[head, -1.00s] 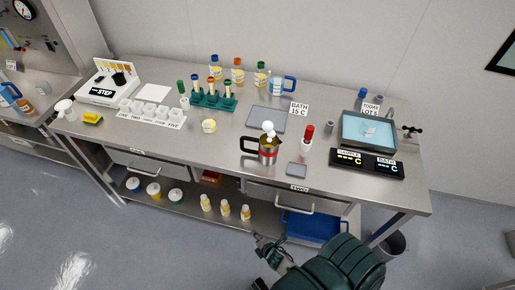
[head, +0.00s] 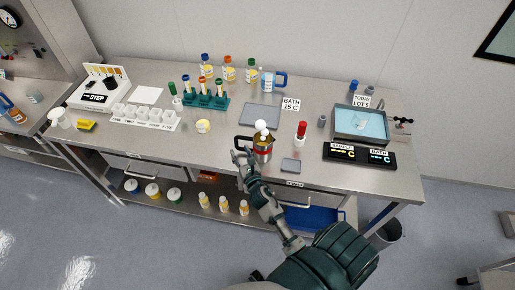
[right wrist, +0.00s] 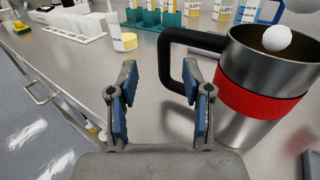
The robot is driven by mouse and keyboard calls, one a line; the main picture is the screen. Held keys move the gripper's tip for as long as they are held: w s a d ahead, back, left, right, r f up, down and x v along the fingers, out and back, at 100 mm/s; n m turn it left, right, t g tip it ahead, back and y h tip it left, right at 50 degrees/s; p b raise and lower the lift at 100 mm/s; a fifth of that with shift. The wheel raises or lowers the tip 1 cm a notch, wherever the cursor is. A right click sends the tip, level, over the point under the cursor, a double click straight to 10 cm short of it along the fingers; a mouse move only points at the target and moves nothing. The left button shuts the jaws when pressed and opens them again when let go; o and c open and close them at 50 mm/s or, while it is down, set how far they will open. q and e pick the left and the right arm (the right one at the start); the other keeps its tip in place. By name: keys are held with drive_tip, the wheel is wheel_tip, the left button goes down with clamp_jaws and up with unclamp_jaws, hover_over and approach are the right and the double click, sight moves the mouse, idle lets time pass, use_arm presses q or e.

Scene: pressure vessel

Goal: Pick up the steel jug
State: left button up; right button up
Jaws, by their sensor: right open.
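The steel jug (head: 263,150) stands upright near the front edge of the bench. It has a red band and a black handle on its left side, and a white ball shows at its top. In the right wrist view the jug (right wrist: 254,88) is at the right, with its black handle (right wrist: 186,62) towards the jaws. My right gripper (head: 242,155) is at the bench front, left of the jug by the handle. Its two blue-padded fingers (right wrist: 161,98) are apart with nothing between them, and the handle lies just beyond and right of them. My left gripper is out of view.
A grey pad (head: 260,115) lies behind the jug, and a small grey plate (head: 290,165) lies to its right. A red-capped bottle (head: 300,134) and a black display (head: 359,156) stand further right. A small yellow-labelled jar (head: 203,126) stands left. Bare bench lies between jar and jug.

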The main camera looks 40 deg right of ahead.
sight(237, 142)
drive_tip(key=shift+w+d+f, duration=0.1)
drive_tip(key=shift+w+d, duration=0.55)
drive_tip(key=x, duration=0.4)
drive_tip(key=shift+w, duration=0.45)
drive_tip(key=shift+w+a, duration=0.1)
drive_tip(key=shift+w, duration=0.35)
drive_tip(key=shift+a, duration=0.15)
drive_tip(key=c, duration=0.8)
drive_tip(key=shift+d, duration=0.3)
clamp_jaws()
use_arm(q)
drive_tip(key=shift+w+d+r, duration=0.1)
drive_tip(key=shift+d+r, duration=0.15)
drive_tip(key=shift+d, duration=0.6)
